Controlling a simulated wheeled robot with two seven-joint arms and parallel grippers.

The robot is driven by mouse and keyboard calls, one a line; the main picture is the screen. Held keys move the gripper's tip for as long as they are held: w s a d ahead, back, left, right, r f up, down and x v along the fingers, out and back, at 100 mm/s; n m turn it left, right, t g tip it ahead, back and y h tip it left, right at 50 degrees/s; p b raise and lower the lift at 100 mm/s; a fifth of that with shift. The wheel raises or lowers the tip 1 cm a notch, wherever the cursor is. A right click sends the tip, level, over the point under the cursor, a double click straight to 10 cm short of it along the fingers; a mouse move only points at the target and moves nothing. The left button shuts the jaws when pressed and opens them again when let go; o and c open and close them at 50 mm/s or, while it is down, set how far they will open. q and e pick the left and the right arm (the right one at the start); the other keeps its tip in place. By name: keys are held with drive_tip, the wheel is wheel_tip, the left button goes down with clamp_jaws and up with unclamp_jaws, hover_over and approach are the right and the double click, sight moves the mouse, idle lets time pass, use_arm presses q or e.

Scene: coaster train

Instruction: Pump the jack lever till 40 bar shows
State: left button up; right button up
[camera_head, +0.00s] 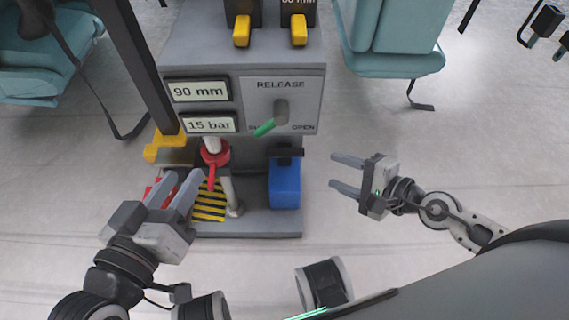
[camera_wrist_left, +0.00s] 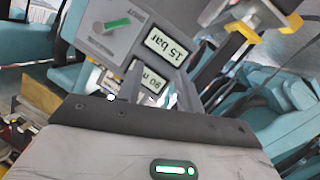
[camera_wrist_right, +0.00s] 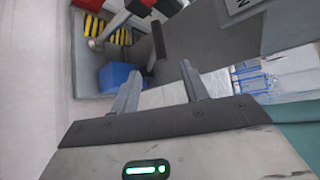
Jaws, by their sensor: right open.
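The grey panel (camera_head: 283,92) has two displays, one reading 90 mm (camera_head: 198,91) and one reading 15 bar (camera_head: 211,125). The 15 bar display also shows in the left wrist view (camera_wrist_left: 168,48). The RELEASE knob (camera_head: 268,125) has a green tip pointing down-left, towards the partly covered left label. Below the displays is a red collar with a red stick (camera_head: 214,160); I cannot tell if this is the jack lever. My left gripper (camera_head: 178,184) is open, left of and below it, with red parts partly hidden behind its fingers. My right gripper (camera_head: 347,174) is open and empty, right of the jack.
A blue block (camera_head: 285,187) stands on the jack's grey base, beside a yellow-black striped plate (camera_head: 208,203). Two yellow-tipped black parts (camera_head: 242,31) are on top. A dark post rises at left. Teal seats (camera_head: 390,45) stand behind.

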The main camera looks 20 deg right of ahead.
sight(292, 155)
drive_tip(key=b+x, duration=0.1)
drive_tip(key=x, duration=1.4)
drive_tip(key=shift+f+b, duration=0.25)
drive_tip(key=shift+b, duration=0.05)
drive_tip(key=shift+w+a+f, duration=0.15)
drive_tip(key=shift+w+a, duration=0.1)
drive_tip(key=shift+w, duration=0.05)
use_arm(q)
drive_tip(key=shift+d+r+n+h, duration=0.25)
drive_tip(key=shift+d+n+h, duration=0.05)
drive_tip(key=shift+h, duration=0.2)
use_arm(e)
drive_tip(key=shift+w, duration=0.1)
clamp_jaws()
